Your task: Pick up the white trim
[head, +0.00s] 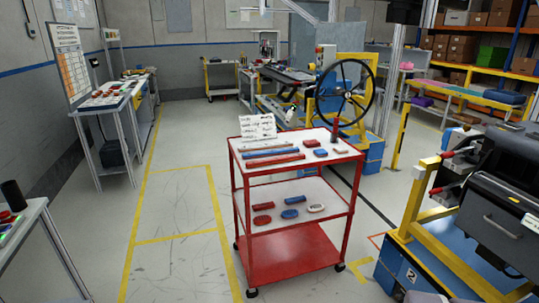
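A red cart (291,262) stands in the middle of the head view. On its pale top tray lie long, thin strips side by side: a whitish one (265,146) at the back, a blue one (270,153) in the middle and a red one (274,160) at the front. The whitish strip is small and hard to tell from the pale tray; it looks like the white trim. The cart's middle shelf holds a white oval piece (316,208) beside red and blue ones. My gripper is not in view.
A printed card (258,127) stands at the tray's back. A yellow-framed machine (440,245) is close on the right. Open floor (180,210) lies to the cart's left.

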